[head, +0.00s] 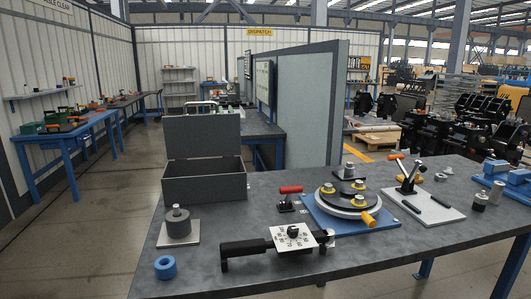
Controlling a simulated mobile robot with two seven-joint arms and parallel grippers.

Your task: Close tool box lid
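The grey tool box (205,190) stands on the dark workbench at its left end. Its lid (203,136) is open and stands roughly upright along the back edge of the box. The inside back wall shows above the front wall, and the floor of the box is mostly hidden. Neither of my grippers is in the head view, and nothing touches the box or lid.
In front of the box are a grey cylinder on a plate (179,224) and a blue ring (165,267). A black bar fixture with a white plate (292,237), a round turntable (347,200) and a lever clamp (411,187) stand to the right. A grey partition (310,110) rises behind.

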